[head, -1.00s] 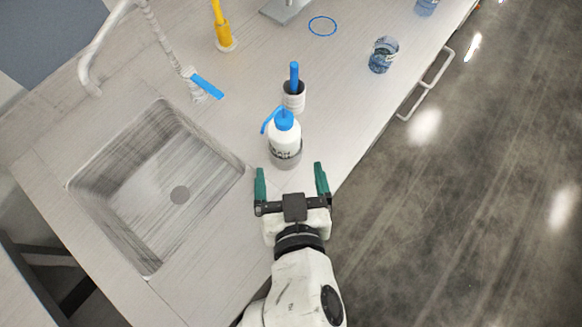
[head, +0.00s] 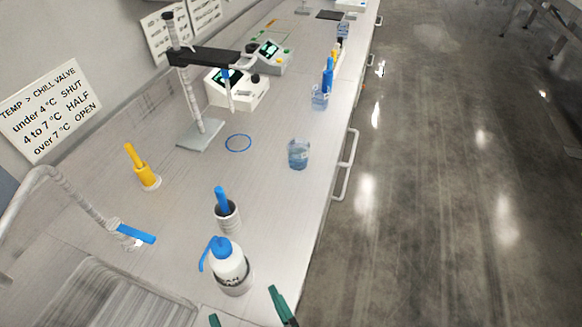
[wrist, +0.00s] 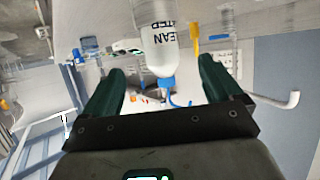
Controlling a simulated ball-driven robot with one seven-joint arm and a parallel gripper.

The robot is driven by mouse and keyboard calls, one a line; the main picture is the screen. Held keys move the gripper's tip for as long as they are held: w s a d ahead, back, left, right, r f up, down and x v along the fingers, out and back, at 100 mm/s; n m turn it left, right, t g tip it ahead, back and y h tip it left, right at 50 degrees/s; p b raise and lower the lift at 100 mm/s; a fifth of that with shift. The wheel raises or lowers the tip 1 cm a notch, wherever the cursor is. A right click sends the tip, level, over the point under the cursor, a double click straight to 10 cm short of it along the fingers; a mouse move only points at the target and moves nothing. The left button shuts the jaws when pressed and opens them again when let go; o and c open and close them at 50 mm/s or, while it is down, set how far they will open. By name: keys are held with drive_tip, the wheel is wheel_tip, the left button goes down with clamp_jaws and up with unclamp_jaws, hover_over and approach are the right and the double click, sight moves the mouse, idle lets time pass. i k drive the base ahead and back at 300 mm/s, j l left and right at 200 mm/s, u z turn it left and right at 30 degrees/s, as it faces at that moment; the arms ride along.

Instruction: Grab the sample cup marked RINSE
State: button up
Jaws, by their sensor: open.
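A clear cup with bluish contents (head: 299,155) stands near the counter's right edge in the head view. A similar cup (head: 320,98) stands farther along that edge. I cannot read RINSE on either one. My gripper (head: 248,310) shows only its green fingertips at the bottom of the head view. It is near the white squeeze bottle with a blue cap (head: 229,268), on the near side of it. In the wrist view my gripper (wrist: 160,88) is open and empty.
A grey-white holder with a blue handle (head: 228,218) stands behind the bottle. A yellow tool (head: 146,172), a stand (head: 200,135), instruments (head: 237,90) and a tap (head: 60,180) are to the left. The sink (head: 110,295) is at lower left.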

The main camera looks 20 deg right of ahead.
sight(298, 147)
drive_tip(key=i+l+u, duration=0.25)
drive_tip(key=l, duration=0.4)
drive_tip(key=i+l+u, duration=0.15)
drive_tip(key=i+l, duration=0.15)
drive_tip(key=i+l+u, duration=0.15)
drive_tip(key=l, duration=0.25)
